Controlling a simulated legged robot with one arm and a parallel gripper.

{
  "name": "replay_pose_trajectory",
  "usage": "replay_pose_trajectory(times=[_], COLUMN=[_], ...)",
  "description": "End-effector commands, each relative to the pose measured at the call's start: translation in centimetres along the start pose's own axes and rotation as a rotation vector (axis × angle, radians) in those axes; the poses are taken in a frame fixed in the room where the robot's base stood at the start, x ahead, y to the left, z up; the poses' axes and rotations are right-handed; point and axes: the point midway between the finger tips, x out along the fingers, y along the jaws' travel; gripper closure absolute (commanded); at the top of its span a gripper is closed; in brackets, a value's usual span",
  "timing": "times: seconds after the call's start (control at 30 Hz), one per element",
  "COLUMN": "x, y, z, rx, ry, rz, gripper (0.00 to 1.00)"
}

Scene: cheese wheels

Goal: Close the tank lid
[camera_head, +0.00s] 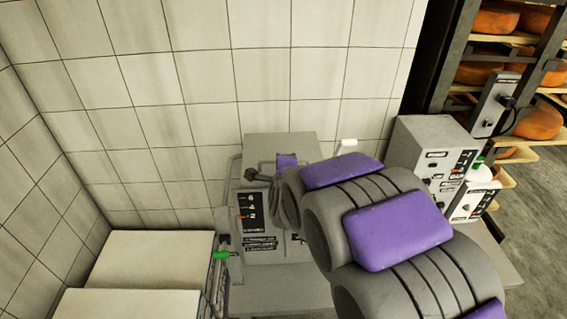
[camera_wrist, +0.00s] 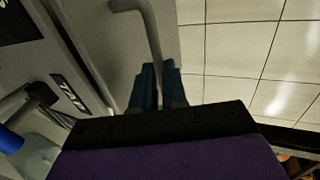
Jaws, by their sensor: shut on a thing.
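The grey tank (camera_head: 285,285) stands against the tiled wall in the head view, largely behind my arm. A flat grey panel (camera_head: 270,143), which looks like its lid, shows at its top. How far it is open I cannot tell. In the wrist view, a bent grey bar handle (camera_wrist: 147,28) stands out from a grey panel (camera_wrist: 188,50). My gripper (camera_wrist: 158,82) has its blue fingers on either side of the lower end of this handle and is shut on it. My arm hides the fingertips in the head view.
A black control panel (camera_head: 253,211) is on the tank's front. White-topped blocks (camera_head: 150,262) stand at the left, beside a green-handled valve (camera_head: 222,255). A grey control box (camera_head: 432,150) and shelves of cheese wheels (camera_head: 495,22) are at the right. Open floor lies at the far right.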

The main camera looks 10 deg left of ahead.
Motion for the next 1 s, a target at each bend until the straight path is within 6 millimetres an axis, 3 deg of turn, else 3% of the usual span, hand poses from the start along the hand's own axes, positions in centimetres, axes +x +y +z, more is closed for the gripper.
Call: replay_pose_trajectory(times=[0.03, 0.53, 0.57, 0.8, 1.0], x=[0.2, 0.5, 0.5, 0.5, -0.6], y=[0.9, 2.4, 2.4, 2.4, 2.2], z=[0.0, 0.1, 0.1, 0.1, 0.1], rx=[-0.001, -0.004, -0.004, -0.004, -0.003], ry=[-0.001, -0.002, -0.002, -0.002, -0.003], rz=[0.016, 0.043, 0.045, 0.043, 0.043], gripper=[1.0, 1.0, 0.86, 0.63, 0.62])
